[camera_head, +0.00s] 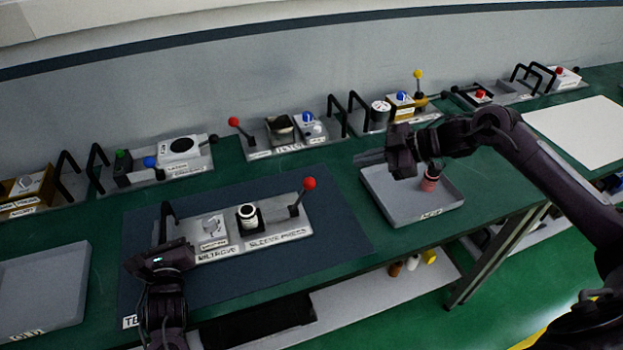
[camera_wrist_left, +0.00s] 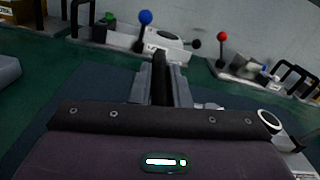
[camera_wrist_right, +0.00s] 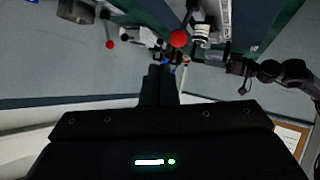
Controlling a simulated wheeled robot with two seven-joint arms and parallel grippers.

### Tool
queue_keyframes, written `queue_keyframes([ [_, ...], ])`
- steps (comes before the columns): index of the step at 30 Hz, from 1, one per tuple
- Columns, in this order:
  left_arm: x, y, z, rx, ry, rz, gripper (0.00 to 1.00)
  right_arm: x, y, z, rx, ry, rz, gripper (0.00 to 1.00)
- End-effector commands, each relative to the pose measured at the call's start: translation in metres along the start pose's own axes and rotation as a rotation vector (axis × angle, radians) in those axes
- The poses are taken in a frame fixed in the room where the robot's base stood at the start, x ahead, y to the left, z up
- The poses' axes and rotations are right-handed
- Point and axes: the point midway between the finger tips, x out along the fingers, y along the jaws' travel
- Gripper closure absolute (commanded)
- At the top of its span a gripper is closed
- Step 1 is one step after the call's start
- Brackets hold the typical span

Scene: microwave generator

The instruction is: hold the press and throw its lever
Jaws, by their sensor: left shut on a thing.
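The sleeve press (camera_head: 255,235) is a light grey plate on the dark blue mat, with a black handle (camera_head: 168,212) at its left end. A white and black cylinder stands in its middle, and a lever with a red ball (camera_head: 309,183) rises at its right end. My left gripper (camera_head: 165,250) is shut on the black handle; the left wrist view shows the handle between its fingers (camera_wrist_left: 161,82). My right gripper (camera_head: 375,157) is shut and empty, in the air above the grey tray, to the right of the red ball and apart from it.
The grey tray (camera_head: 400,217) holds a dark and red item (camera_head: 430,181). Another grey tray (camera_head: 45,300) lies at the left. Several similar devices with handles and levers line the back, including one with a red ball (camera_head: 234,121). The mat's right part is clear.

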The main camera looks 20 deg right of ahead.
Motion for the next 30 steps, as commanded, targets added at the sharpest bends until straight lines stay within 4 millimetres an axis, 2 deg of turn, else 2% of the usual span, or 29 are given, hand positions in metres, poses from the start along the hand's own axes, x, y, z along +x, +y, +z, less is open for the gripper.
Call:
queue_keyframes([
  [1, -0.004, -0.001, -0.012, 0.004, 0.025, -0.004, 1.00, 0.002, -0.005, -0.002, -0.002, 0.000, -0.018, 1.00],
  [8, -0.004, -0.001, -0.012, 0.004, 0.025, -0.004, 1.00, 0.015, -0.012, 0.000, 0.001, -0.001, -0.038, 1.00],
  [21, -0.004, -0.001, -0.012, 0.004, 0.025, -0.004, 1.00, 0.077, -0.018, 0.013, 0.000, 0.000, -0.036, 1.00],
  [30, -0.004, -0.001, -0.012, 0.004, 0.025, -0.004, 1.00, 0.102, -0.020, 0.019, -0.001, -0.001, -0.034, 1.00],
])
